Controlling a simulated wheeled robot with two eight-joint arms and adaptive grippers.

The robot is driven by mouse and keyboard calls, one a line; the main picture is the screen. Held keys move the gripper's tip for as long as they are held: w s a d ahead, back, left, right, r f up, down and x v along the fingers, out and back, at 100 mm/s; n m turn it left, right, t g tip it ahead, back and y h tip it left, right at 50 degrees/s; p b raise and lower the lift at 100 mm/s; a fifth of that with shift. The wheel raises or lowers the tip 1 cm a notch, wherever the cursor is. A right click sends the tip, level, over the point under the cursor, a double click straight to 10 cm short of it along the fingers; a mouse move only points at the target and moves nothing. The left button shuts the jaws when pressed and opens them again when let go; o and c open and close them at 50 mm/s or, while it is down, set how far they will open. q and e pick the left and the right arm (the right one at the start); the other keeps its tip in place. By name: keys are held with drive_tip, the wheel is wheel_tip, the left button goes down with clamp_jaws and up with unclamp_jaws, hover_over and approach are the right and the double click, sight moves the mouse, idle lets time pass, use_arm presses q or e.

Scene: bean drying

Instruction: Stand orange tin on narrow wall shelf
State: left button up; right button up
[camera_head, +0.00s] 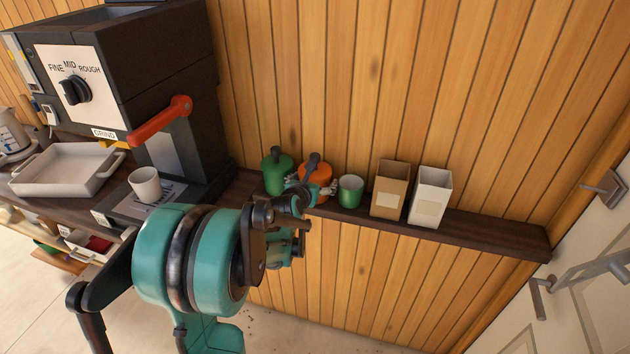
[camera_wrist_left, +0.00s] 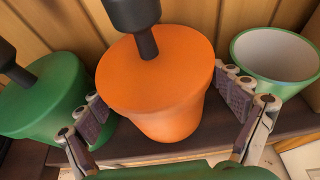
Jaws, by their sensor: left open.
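The orange tin (camera_head: 315,172) has a dark knob on its lid and stands upright on the narrow dark wall shelf (camera_head: 490,232). In the left wrist view the orange tin (camera_wrist_left: 160,85) fills the middle, with the shelf (camera_wrist_left: 135,148) below it. My left gripper (camera_wrist_left: 165,105) is open, with one finger on each side of the tin. Gaps seem to show between the fingers and the tin. In the head view my left gripper (camera_head: 310,190) hides the tin's lower part. My right gripper is in neither view.
A green tin (camera_head: 277,172) stands close left of the orange tin and a green cup (camera_head: 350,191) close right. Farther right are a brown box (camera_head: 389,190) and a white box (camera_head: 430,197). The shelf's right end is bare. A grinder (camera_head: 125,80) stands left.

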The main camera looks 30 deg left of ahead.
use_arm(q)
drive_tip(key=shift+s+r, duration=0.15)
drive_tip(key=shift+r, duration=0.15)
drive_tip(key=p+v, duration=0.3)
drive_tip(key=v, duration=0.8)
drive_tip(key=s+d+f+m+g+h, duration=0.1)
drive_tip(key=s+d+m, duration=0.3)
drive_tip(key=d+m, duration=0.45)
drive_tip(key=s+d+m+g+h, duration=0.25)
drive_tip(key=d+m, duration=0.25)
drive_tip(key=m, duration=0.6)
drive_tip(key=s+d+f+m+g, duration=0.1)
drive_tip(key=s+d+m, duration=0.2)
drive_tip(key=s+m, duration=0.3)
drive_tip(key=s+d+f+m+g, duration=0.1)
drive_tip(key=s+m, duration=0.5)
drive_tip(key=m, duration=0.7)
drive_tip(key=shift+d+f, duration=0.35)
drive_tip(key=shift+d, duration=0.5)
drive_tip(key=shift+s+g+y, duration=0.1)
drive_tip(key=shift+g+y, duration=0.15)
wheel_tip(320, 180, down, 8)
drive_tip(key=b, duration=0.8)
